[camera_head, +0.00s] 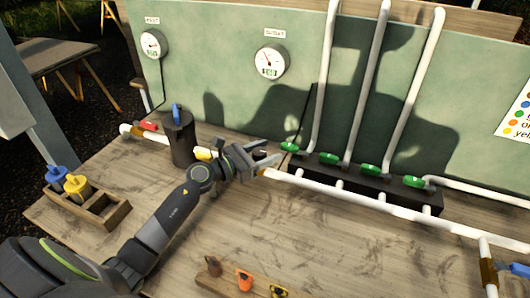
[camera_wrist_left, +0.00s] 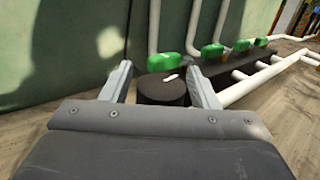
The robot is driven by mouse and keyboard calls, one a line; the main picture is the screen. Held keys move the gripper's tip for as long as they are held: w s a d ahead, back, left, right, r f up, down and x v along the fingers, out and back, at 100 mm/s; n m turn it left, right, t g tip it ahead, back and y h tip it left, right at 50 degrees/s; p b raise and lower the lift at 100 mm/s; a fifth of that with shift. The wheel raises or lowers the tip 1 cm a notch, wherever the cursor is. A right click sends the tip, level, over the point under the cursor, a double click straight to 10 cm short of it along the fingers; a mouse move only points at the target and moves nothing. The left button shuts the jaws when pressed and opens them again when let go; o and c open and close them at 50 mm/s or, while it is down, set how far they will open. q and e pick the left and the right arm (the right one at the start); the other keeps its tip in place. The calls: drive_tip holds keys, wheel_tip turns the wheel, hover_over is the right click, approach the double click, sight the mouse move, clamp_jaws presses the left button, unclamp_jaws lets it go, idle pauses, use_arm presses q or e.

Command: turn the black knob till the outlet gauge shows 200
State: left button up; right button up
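The black knob (camera_wrist_left: 163,90) is a short dark cylinder with a white mark on top. In the wrist view it stands just beyond and between the two fingers of my left gripper (camera_wrist_left: 160,82). The fingers are apart, with a gap on the left; the right finger overlaps the knob's edge, and I cannot tell if it touches. In the head view my left gripper (camera_head: 256,160) is at the knob, which its fingers mostly hide. The outlet gauge (camera_head: 270,61) is a round white dial on the green panel; its small green display is too small to read surely. My right gripper is out of view.
Green-handled valves (camera_head: 330,158) on a black manifold (camera_head: 375,186) stand right of the knob, with white pipes rising behind. The inlet gauge (camera_head: 151,44) hangs at left above a dark canister (camera_head: 181,140). A wooden rack (camera_head: 98,212) sits at left.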

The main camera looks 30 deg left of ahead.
use_arm(q)
drive_tip(key=shift+o, duration=0.2)
drive_tip(key=shift+r, duration=0.1)
wheel_tip(320, 180, up, 10)
drive_tip(key=shift+f+p, duration=0.1)
drive_tip(key=shift+p, duration=1)
